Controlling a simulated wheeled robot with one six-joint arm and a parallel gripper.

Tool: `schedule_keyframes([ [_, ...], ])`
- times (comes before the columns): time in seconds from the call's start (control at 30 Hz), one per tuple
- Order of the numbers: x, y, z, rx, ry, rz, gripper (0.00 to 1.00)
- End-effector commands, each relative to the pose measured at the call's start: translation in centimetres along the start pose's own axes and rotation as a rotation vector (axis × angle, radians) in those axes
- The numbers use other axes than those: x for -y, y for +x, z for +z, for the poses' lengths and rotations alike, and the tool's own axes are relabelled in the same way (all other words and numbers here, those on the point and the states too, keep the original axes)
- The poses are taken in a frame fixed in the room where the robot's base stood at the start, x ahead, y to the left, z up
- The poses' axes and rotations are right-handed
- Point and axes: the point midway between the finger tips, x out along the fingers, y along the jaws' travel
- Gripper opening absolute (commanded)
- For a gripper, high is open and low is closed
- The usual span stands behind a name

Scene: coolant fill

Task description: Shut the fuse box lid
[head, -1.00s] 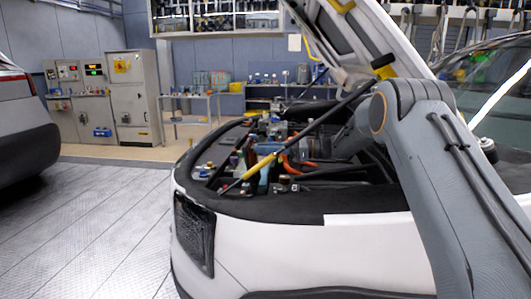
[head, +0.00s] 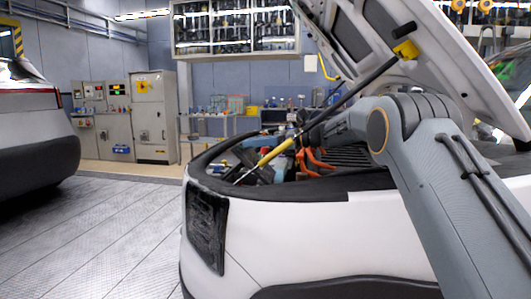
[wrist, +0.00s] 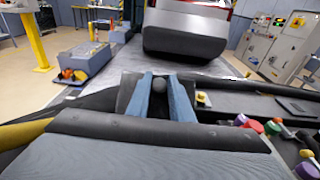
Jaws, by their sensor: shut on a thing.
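My gripper (wrist: 160,82) shows two blue fingers in the wrist view, closed around a small dark knob between their tips. A dark flat panel (wrist: 127,92), which looks like the fuse box lid, shows behind and beside the fingers. In the head view my gripper (head: 284,143) is small and partly hidden by the yellow-sleeved hood strut, inside the car's engine bay. A dark tilted panel by the strut may be the lid, but I cannot tell its exact angle. The fuse box itself is not clearly visible.
Colored caps (wrist: 255,125) stand at the right in the wrist view. Another car (head: 35,120) and grey cabinets (head: 153,120) stand beyond. The floor (head: 100,230) at left is clear.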

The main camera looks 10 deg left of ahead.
Motion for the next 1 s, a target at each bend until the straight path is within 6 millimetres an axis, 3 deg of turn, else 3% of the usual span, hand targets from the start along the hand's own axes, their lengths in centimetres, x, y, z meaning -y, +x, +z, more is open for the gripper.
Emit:
schedule_keyframes([
  [0.1, 0.0, 1.9, 0.0, 0.012, -0.014, 0.000, 0.00],
  [0.2, 0.1, 2.4, -0.2, 0.010, -0.010, -0.004, 0.03],
  [0.4, 0.2, 1.9, -0.3, 0.007, -0.007, -0.007, 0.37],
  [0.43, 0.2, 1.9, -0.3, 0.007, -0.006, -0.007, 0.38],
  [0.77, 0.2, 1.5, -0.6, 0.005, -0.004, -0.006, 0.38],
  [1.0, 0.2, -1.9, -0.5, 0.005, -0.004, -0.007, 0.38],
])
